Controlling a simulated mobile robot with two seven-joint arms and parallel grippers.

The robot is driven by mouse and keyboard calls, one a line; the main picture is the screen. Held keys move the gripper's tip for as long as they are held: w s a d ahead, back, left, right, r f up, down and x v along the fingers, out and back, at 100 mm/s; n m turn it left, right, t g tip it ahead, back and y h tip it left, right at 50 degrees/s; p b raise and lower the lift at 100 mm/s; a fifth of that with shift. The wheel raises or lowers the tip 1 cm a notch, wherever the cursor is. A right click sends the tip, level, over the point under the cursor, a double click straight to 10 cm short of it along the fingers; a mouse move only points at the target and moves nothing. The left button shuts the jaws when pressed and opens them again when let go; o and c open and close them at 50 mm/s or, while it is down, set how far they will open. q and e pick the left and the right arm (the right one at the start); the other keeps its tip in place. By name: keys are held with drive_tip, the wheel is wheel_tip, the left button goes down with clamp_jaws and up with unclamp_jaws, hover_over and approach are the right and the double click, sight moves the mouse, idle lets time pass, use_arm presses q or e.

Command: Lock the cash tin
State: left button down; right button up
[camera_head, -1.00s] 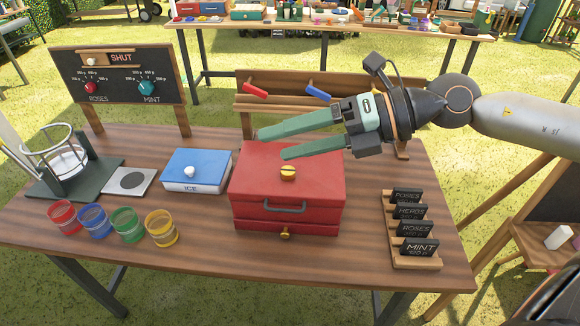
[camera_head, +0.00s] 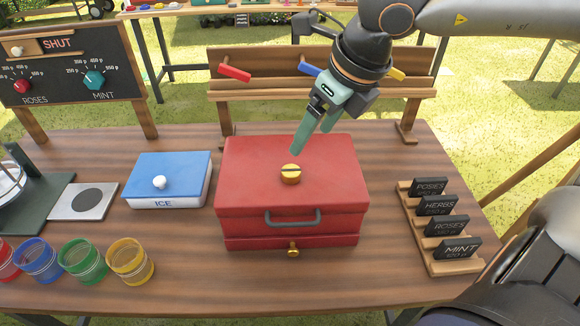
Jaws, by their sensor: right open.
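The cash tin (camera_head: 250,185) is a red box with a grey front handle, standing closed in the middle of the table. A round brass knob (camera_head: 290,174) with a dark slot line across it sits on the lid. A smaller brass knob (camera_head: 293,250) is on the shallow drawer front below. My right gripper (camera_head: 312,141) has green fingers and points down over the back of the lid, just behind and above the brass knob. Its fingers are apart with nothing between them. My left gripper is out of view.
A blue ICE box (camera_head: 170,172) stands left of the tin, with coloured jars (camera_head: 130,260) in front. A card rack (camera_head: 450,268) is on the right. A wooden rack (camera_head: 270,90) with coloured pegs stands behind. A sign board (camera_head: 65,60) is at the back left.

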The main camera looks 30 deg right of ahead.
sight(292, 171)
drive_tip(key=x, duration=1.1)
drive_tip(key=shift+w+a+f+b, duration=0.1)
drive_tip(key=shift+b, duration=0.25)
clamp_jaws()
